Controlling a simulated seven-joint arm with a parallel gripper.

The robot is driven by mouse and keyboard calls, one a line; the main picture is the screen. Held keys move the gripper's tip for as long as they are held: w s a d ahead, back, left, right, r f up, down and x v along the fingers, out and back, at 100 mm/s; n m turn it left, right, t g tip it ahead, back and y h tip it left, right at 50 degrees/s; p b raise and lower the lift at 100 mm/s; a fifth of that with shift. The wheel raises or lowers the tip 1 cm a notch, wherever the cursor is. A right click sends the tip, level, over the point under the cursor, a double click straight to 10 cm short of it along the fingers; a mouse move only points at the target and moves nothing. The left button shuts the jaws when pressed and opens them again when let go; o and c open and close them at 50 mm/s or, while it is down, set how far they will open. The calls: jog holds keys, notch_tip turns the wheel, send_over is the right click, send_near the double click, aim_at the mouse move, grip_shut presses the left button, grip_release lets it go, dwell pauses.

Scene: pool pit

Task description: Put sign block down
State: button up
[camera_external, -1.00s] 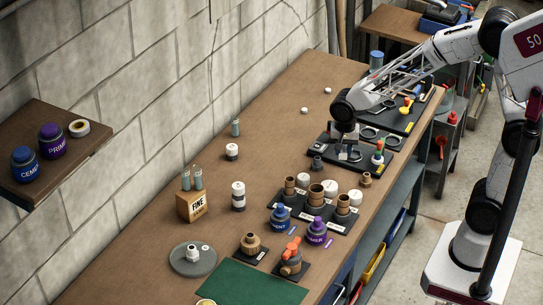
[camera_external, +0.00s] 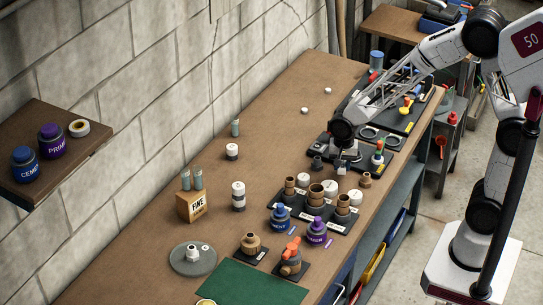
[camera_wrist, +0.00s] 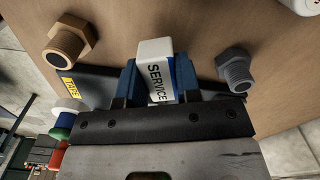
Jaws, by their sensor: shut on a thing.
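The sign block is white with a blue part and the word SERVICE, and shows in the wrist view (camera_wrist: 156,72). My gripper (camera_wrist: 157,85) is shut on it, with one dark blue finger on each side. In the external view my gripper (camera_external: 346,160) is over the near end of the dark tray (camera_external: 370,150) with rings, close to the bench top. The block's lower end is hidden, so I cannot tell whether it touches the surface.
In the wrist view a brown threaded fitting (camera_wrist: 70,38) stands to the left and a grey one (camera_wrist: 235,68) to the right. A black rack (camera_external: 345,224) with brown fittings and white caps stands nearer the camera. Bare wooden bench (camera_external: 280,150) lies to the left.

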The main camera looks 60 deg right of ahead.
aim_at(343, 164)
jog(key=shift+f, duration=1.3)
jog(key=o, duration=0.9)
jog(key=shift+f, duration=0.1)
notch_tip(343, 164, up, 12)
jog(key=shift+f, duration=0.1)
jog(key=shift+r, duration=0.25)
jog(key=shift+s+r, duration=0.1)
